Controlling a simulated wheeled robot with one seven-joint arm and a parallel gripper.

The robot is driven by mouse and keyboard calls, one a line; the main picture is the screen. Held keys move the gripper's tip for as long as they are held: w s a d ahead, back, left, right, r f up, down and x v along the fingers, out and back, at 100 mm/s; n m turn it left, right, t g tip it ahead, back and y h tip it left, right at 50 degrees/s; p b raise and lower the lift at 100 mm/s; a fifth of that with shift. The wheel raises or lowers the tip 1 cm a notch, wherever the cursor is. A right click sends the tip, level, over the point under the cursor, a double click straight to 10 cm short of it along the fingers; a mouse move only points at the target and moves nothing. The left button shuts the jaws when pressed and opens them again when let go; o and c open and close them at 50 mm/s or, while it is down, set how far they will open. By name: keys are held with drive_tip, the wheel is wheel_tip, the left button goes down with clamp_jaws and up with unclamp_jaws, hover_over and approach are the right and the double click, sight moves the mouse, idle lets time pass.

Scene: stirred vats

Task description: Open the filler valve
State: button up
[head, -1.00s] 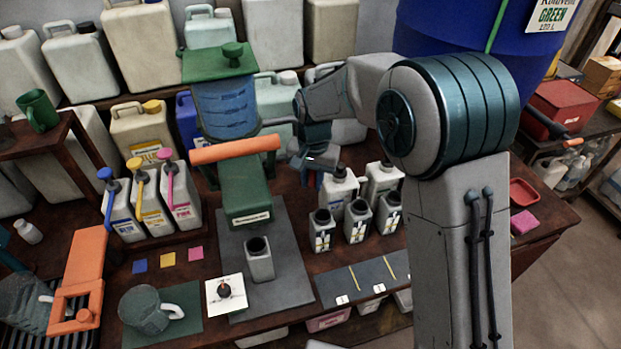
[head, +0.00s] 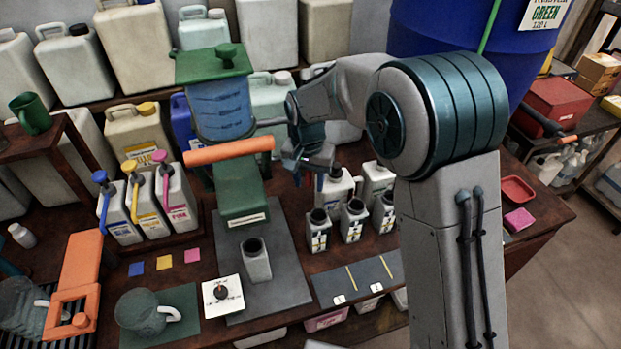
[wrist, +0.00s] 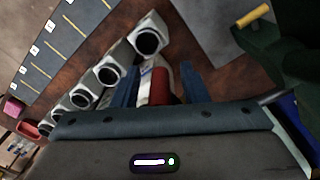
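The filler is a green stand (head: 240,195) with a blue tank (head: 221,108) under a green lid. A long orange bar (head: 229,151) lies across its front. Which part is the valve I cannot tell for sure. An open-topped grey-white bottle (head: 256,262) stands on the plate below the stand. My gripper (head: 309,180) is right of the orange bar, apart from it, above the row of bottles. In the wrist view its two blue fingers (wrist: 158,88) are spread. A red object (wrist: 160,86) shows between them, apparently not gripped. A yellow bar on a dark green body (wrist: 253,16) shows at upper right.
Several open white bottles (head: 354,220) stand close below my gripper. A blue drum (head: 445,30) stands behind my arm. Jugs with coloured pumps (head: 146,200) stand left of the filler. A white card with a black knob (head: 222,295) lies in front.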

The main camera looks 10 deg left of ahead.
wheel_tip(320, 180, up, 14)
drive_tip(key=shift+a+f+b, duration=0.1)
drive_tip(key=shift+b, duration=0.65)
drive_tip(key=shift+d, duration=0.3)
drive_tip(key=s+d+t, duration=0.1)
drive_tip(key=s+d, duration=0.5)
drive_tip(key=d, duration=0.6)
drive_tip(key=s+d+t, duration=0.1)
drive_tip(key=s+d, duration=0.5)
drive_tip(key=d, duration=0.5)
drive_tip(key=s+d+f+t, duration=0.1)
drive_tip(key=s+d+f, duration=0.2)
drive_tip(key=s+d, duration=0.3)
drive_tip(key=shift+s+f+n, duration=0.3)
drive_tip(key=shift+s, duration=0.7)
drive_tip(key=shift+a, duration=0.1)
